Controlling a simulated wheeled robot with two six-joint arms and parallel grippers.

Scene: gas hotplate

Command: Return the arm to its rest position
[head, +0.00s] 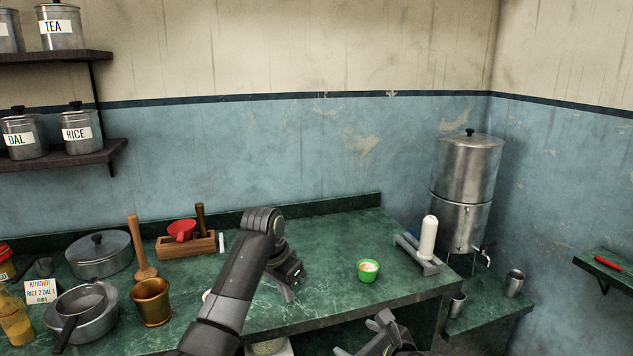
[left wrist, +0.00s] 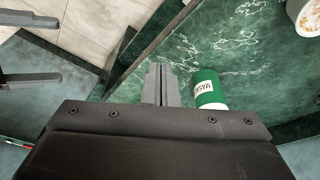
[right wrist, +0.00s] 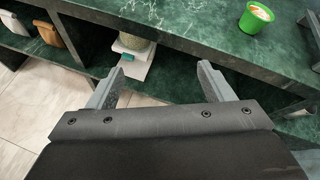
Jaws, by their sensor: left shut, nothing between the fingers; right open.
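My left gripper (head: 288,294) is over the green marble counter (head: 330,222), left of the green cup. In the left wrist view its fingers (left wrist: 161,68) are together with nothing between them. A green tin (left wrist: 209,90) with a partly visible label lies just right of the fingers there, apart from them. My right gripper (head: 362,335) is low in front of the counter's front edge. In the right wrist view its fingers (right wrist: 161,71) are spread wide and empty. Much of my right arm is out of the head view.
A green cup (head: 368,271) with pale contents and a white cylinder on a stand (head: 428,238) are right of my left gripper. A brass mortar (head: 151,302), pots and a wooden box (head: 186,246) are left. A lower shelf (right wrist: 180,84) holds a white block. Floor shows beneath.

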